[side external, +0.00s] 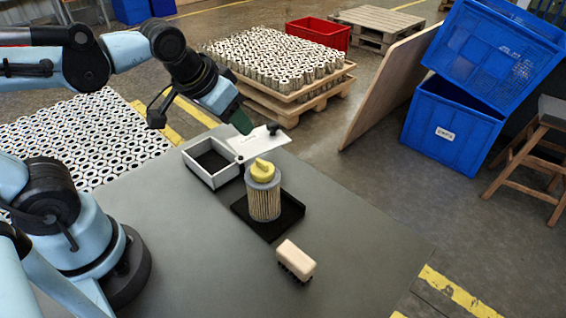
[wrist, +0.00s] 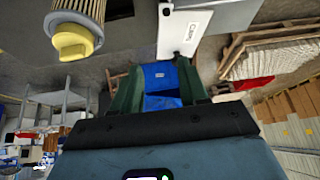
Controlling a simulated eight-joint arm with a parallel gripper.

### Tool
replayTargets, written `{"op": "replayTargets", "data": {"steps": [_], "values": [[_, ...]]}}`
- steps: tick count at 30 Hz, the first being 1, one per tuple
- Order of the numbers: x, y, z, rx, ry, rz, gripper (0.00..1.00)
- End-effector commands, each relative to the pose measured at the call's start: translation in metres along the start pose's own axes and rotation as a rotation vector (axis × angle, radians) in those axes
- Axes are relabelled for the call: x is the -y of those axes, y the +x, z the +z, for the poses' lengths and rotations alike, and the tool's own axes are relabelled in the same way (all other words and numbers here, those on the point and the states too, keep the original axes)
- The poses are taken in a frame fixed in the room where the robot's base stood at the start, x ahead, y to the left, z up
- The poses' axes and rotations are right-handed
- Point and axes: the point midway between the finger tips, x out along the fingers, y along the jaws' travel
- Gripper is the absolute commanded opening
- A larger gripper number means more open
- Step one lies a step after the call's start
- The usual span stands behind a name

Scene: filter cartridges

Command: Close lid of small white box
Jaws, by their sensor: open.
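The small white box (side external: 207,181) sits on the grey table with its dark inside showing. Its white lid (side external: 252,146) is open, folded out on the box's far right side, with a black knob (side external: 273,129) near the far end. The lid also shows at the top of the wrist view (wrist: 182,35), with a label on it. My gripper (side external: 242,123) has green fingers and is above and just behind the lid. In the wrist view the two fingers (wrist: 160,82) are apart with nothing between them. I cannot tell whether a finger touches the lid.
A filter cartridge (side external: 263,203) with a yellow top stands in a black tray (side external: 289,213) close to the box. A brush-like block (side external: 297,260) lies nearer the front. Blue crates (side external: 450,130) stand on the floor beyond.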

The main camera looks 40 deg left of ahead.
Motion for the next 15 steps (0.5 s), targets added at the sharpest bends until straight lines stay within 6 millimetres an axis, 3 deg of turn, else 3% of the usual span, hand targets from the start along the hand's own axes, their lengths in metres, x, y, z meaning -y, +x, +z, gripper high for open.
{"op": "replayTargets", "data": {"steps": [1, 8, 15], "values": [[-0.005, 0.0, -0.011, 0.029, -0.001, -0.017, 0.35], [-0.024, 0.007, -0.051, 0.144, -0.048, -0.147, 0.0], [-0.054, 0.025, -0.088, 0.2, -0.113, -0.325, 0.0]]}}
